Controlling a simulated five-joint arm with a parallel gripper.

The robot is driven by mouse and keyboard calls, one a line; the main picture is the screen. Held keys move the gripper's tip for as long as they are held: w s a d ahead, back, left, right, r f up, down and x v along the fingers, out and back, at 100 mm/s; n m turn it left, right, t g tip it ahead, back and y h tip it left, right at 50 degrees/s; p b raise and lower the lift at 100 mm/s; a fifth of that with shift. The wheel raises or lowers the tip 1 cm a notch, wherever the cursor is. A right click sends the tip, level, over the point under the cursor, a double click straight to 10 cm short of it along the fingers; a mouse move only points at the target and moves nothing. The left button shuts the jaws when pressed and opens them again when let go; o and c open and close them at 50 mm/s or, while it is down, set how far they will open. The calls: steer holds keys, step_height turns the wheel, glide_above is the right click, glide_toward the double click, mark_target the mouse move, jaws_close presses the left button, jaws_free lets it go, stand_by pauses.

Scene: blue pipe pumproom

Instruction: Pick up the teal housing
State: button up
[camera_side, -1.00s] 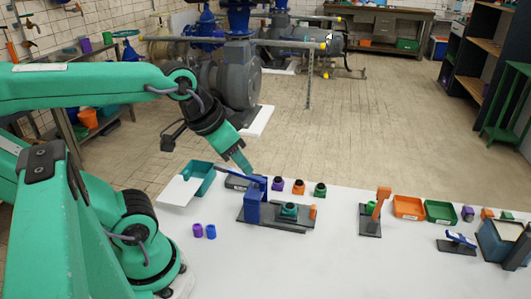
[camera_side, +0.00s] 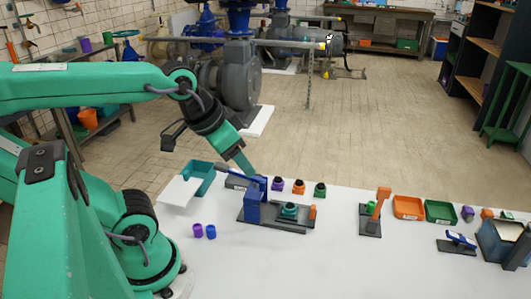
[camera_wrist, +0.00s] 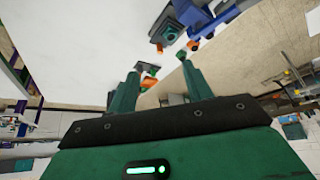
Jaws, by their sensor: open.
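The teal housing (camera_side: 289,210) sits upright on the dark base plate of a fixture with a blue post and lever (camera_side: 252,207), on the white table. My gripper (camera_side: 252,171) hangs in the air above and to the left of the housing, close behind the blue lever in the side view. It is apart from the housing. In the wrist view my gripper (camera_wrist: 162,80) shows two green fingers spread apart with nothing held. A dark teal part beside blue pieces shows at the top there, but I cannot tell surely whether it is the housing.
A teal tray (camera_side: 200,178) stands left of the fixture. Purple and blue caps (camera_side: 204,231) lie in front. Purple, orange and green parts (camera_side: 299,187) stand behind. The front table is clear.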

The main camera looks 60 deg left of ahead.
steer(key=shift+o, duration=0.5)
steer(key=shift+w, duration=0.1)
steer(key=g, duration=0.6)
glide_above(290, 205)
step_height(290, 205, down, 13)
steer(key=shift+f, duration=1.25)
steer(key=shift+f, duration=0.1)
